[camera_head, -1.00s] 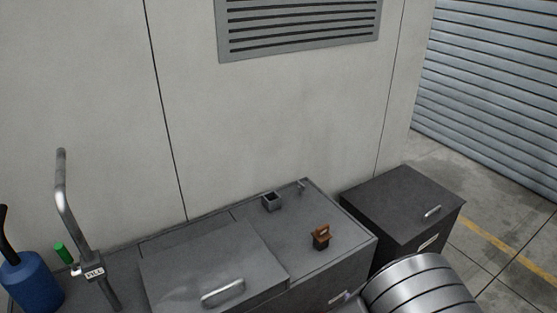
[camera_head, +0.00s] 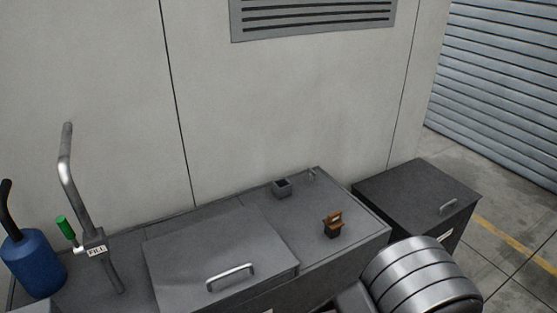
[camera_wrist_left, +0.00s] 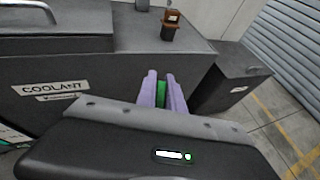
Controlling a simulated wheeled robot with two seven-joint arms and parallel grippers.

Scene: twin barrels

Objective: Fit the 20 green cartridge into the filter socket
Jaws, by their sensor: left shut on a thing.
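In the left wrist view, my left gripper (camera_wrist_left: 160,76) has its two purple fingers shut on a green piece (camera_wrist_left: 161,98), which looks like the green cartridge. Most of it is hidden between the fingers, and no number can be read. A small open-topped grey square holder (camera_head: 281,188) stands at the back of the cabinet top. A dark block with an orange-brown top (camera_head: 333,224) stands nearer the front; it also shows in the wrist view (camera_wrist_left: 170,24), beyond the fingers. I cannot tell for sure which is the filter socket. My right gripper is not in view.
A hinged-looking lid with a handle (camera_head: 230,275) covers the cabinet's left part. At left are a bent pipe with a PULL tag (camera_head: 96,250), a green-ended lever (camera_head: 66,228) and a blue can (camera_head: 32,265). A lower dark cabinet (camera_head: 415,195) stands right.

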